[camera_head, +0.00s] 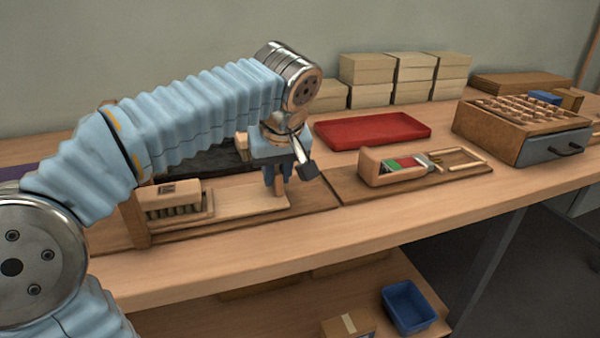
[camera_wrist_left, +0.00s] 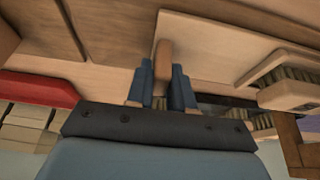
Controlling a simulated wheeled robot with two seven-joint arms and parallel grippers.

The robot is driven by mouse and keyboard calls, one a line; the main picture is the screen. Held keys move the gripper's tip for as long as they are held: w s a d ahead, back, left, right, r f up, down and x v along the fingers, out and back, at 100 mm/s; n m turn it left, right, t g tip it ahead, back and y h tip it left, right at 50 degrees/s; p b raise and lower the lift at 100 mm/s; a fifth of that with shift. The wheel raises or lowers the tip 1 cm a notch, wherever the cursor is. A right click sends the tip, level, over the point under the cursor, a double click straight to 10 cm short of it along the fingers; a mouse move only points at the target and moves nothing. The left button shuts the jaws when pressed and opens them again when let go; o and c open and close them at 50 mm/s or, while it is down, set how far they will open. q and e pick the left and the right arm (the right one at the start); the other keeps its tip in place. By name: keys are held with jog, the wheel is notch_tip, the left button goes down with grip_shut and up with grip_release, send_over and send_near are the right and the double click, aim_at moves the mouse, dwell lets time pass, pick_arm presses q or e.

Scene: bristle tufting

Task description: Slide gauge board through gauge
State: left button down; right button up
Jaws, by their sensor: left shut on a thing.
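The gauge board (camera_head: 245,202) is a pale flat board lying on a brown wooden base, with an upright peg near its right end. My left gripper (camera_head: 278,188) points down and is shut on this peg (camera_wrist_left: 162,60), which shows between the blue fingers in the left wrist view. A wooden brush block (camera_head: 172,190) with a row of bristle tufts sits at the board's left end. A brown upright (camera_head: 135,218), seemingly part of the gauge, stands just left of the block. The gauge's opening is hidden from this angle. My right gripper is not in view.
A red tray (camera_head: 372,130) lies behind. To the right, a wooden holder (camera_head: 385,168) with coloured pieces rests on a brown board. A drawer box (camera_head: 520,130) stands far right, with stacked cartons (camera_head: 395,75) behind. The front table strip is clear.

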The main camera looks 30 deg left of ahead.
aim_at(195, 184)
pick_arm(q)
jog(key=s+a, duration=0.3)
jog(key=s+a+b, duration=0.1)
jog(key=s+a, duration=0.2)
jog(key=s, duration=0.1)
jog(key=s+a+b, duration=0.1)
jog(key=s+a, duration=0.2)
jog(key=s, duration=0.1)
jog(key=shift+a, duration=0.15)
jog(key=c, duration=1.1)
grip_release()
jog(key=shift+w, duration=0.1)
jog(key=shift+r, duration=0.15)
jog(key=p+v, duration=0.3)
jog(key=v, duration=1)
jog(key=shift+s+r, duration=0.2)
jog(key=shift+r, duration=0.05)
jog(key=shift+c, duration=0.3)
